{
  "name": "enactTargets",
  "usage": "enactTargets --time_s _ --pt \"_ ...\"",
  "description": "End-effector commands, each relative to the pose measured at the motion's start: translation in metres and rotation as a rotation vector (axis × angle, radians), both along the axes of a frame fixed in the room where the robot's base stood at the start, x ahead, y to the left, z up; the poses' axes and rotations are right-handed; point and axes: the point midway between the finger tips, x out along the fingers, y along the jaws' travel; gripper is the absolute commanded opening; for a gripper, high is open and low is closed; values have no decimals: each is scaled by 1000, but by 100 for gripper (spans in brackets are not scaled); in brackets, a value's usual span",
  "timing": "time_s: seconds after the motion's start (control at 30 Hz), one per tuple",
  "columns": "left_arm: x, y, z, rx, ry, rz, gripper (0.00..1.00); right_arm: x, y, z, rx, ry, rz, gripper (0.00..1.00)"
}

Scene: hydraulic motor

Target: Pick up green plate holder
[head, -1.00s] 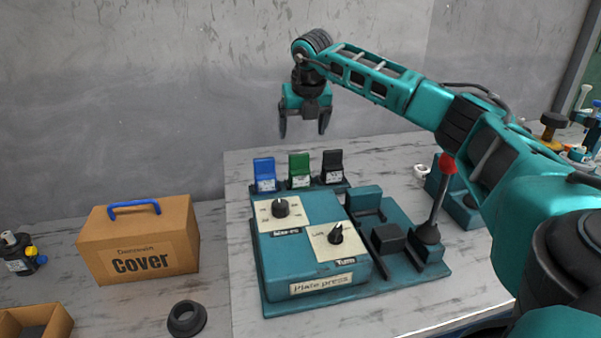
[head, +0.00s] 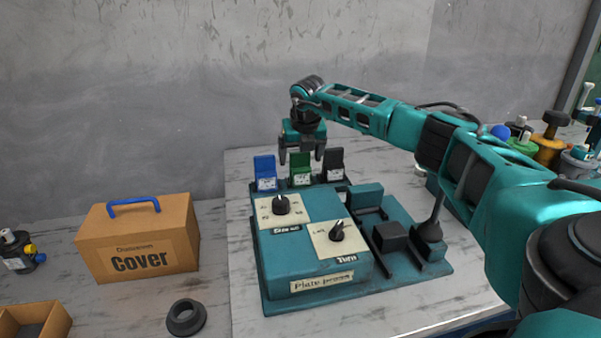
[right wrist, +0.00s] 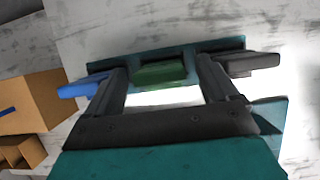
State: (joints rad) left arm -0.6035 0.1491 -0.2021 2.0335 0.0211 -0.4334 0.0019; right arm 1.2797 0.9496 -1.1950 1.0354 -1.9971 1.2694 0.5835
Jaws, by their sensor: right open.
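The green plate holder (head: 301,171) stands between the blue holder (head: 264,172) and the black holder (head: 333,164) in a teal rack at the back of the plate press. My right gripper (head: 301,160) is open just above and around the top of the green holder, with its fingers on either side. In the right wrist view the green holder (right wrist: 160,74) shows between the two fingertips of my gripper (right wrist: 163,80). I cannot tell if the fingers touch it. My left gripper is not in view.
The plate press (head: 310,260) with two knobs stands in front of the rack. A lever (head: 430,228) stands at its right, partly behind my arm. A Cover box (head: 140,240) and a dark ring (head: 186,317) are at the left. A grey wall is behind.

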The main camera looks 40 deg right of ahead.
Motion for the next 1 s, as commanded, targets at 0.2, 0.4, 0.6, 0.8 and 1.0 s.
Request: enactTargets --time_s 0.2,0.4,0.6,0.8,1.0 --pt "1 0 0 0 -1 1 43 0 0 0 0 0 0 71" --pt "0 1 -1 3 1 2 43 0 0 1 0 -1 0 52" --pt "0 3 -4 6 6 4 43 0 0 1 0 -1 0 33" --pt "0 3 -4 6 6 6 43 0 0 1 0 -1 -1 14" --pt "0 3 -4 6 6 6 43 0 0 1 0 -1 -1 14"
